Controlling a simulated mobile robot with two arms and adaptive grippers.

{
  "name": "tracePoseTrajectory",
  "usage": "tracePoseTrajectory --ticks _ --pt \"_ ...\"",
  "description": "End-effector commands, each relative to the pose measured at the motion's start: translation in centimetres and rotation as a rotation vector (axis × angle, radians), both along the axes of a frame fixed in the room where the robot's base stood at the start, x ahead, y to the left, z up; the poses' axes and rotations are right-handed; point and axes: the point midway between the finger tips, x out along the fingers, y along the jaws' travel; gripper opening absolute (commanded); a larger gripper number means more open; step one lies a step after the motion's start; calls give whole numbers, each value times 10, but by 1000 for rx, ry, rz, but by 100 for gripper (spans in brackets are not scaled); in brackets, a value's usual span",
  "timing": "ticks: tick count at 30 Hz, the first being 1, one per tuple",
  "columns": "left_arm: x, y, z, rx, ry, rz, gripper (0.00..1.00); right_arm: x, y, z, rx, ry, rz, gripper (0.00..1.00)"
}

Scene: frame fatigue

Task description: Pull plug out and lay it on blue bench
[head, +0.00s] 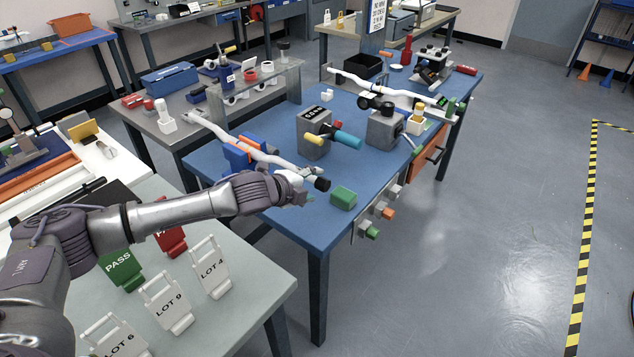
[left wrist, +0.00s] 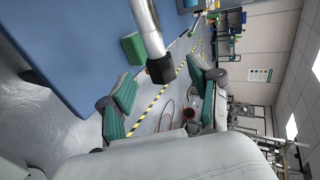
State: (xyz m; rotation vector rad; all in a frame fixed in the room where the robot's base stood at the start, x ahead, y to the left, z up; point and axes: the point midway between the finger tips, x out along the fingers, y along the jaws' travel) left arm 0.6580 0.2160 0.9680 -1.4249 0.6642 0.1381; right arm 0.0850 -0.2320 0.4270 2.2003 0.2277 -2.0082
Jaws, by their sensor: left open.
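A white tube (head: 250,153) lies over the near left part of the blue bench (head: 285,215), with a dark plug-like piece (head: 322,184) on its near end. In the left wrist view the black end piece (left wrist: 160,70) still sits on the end of the pale tube (left wrist: 147,28). My left gripper (head: 303,190) is open and empty at this end of the tube. In the left wrist view its two green-padded fingers (left wrist: 162,98) stand apart, with the black piece ahead of the gap; I cannot tell whether they touch it. My right gripper is not in view.
A green block (head: 343,197) lies on the bench near the tube's end. A grey box (head: 314,133) with coloured cylinders stands behind it. Several coloured knobs (head: 378,210) stick out along the bench's right edge. Several lot signs (head: 210,267) stand on the grey table below my arm.

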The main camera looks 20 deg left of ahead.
Motion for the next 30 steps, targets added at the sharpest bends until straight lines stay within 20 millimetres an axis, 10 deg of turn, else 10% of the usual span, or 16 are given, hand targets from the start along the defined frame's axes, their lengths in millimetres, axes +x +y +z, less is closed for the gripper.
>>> tracePoseTrajectory --ticks 18,29,30 --pt "25 -9 -16 0 0 0 61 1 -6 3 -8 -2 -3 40" --pt "25 -9 -16 0 1 0 1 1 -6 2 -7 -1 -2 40" --pt "25 -9 -16 0 1 0 27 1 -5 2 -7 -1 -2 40"
